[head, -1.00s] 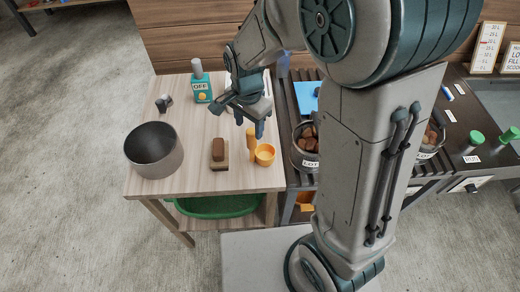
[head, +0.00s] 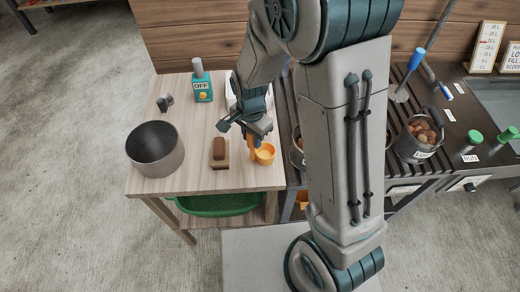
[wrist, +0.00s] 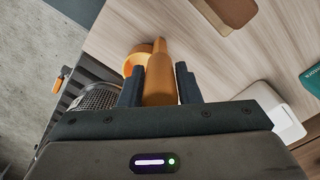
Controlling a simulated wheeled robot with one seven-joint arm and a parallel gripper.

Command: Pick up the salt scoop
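The salt scoop is orange, with an upright handle and a round yellow-orange cup (head: 265,154). It stands at the right front of the light wooden table (head: 165,184). My gripper (head: 253,138) is down over the handle. In the wrist view the handle (wrist: 158,85) fills the space between the two dark fingers of my gripper (wrist: 160,82), which appear shut on it. The cup shows beyond the left finger in the wrist view (wrist: 136,58). The handle's top is hidden by my gripper. I see no clear lift from the table.
A dark pot (head: 154,150) is farther left. A chestnut pot (head: 420,138) is on the right counter.

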